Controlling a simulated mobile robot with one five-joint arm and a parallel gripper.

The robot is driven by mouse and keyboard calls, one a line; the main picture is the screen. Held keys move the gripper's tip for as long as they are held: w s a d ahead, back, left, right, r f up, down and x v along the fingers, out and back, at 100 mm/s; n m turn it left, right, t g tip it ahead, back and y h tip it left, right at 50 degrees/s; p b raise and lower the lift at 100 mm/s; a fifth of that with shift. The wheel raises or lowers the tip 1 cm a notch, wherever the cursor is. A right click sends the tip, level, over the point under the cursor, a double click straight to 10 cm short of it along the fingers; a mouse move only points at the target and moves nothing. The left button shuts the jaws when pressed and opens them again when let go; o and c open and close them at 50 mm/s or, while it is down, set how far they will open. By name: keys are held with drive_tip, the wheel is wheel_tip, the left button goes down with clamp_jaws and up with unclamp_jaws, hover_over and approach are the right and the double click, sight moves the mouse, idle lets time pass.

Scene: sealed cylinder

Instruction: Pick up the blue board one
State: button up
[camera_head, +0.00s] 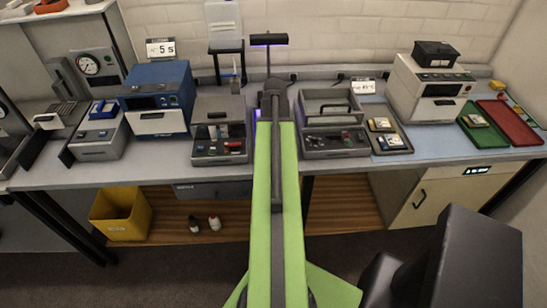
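My green arm reaches straight ahead over the bench, and my gripper (273,88) is at its far end, seen from behind. Its fingers are too small and dark to tell open from shut, and nothing clear shows in it. A small blue piece (103,109) sits on a grey device at the left; I cannot tell whether it is a board. Small board-like pieces (391,141) with yellowish tops lie in a dark tray (404,132) right of centre. Another small piece (476,120) lies in the green tray (486,134) at the right. No plainly blue board stands out.
A blue-and-white machine (158,97) and a cream machine (429,87) stand on the bench. A dark stand with a purple-lit bar (269,40) rises behind my gripper. A yellow bin (120,213) is below.

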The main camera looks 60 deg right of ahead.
drive_tip(key=shift+f, duration=0.7)
drive_tip(key=shift+r, duration=0.2)
drive_tip(key=c, duration=1.5)
drive_tip(key=shift+c, duration=0.2)
drive_tip(key=shift+r, duration=0.15)
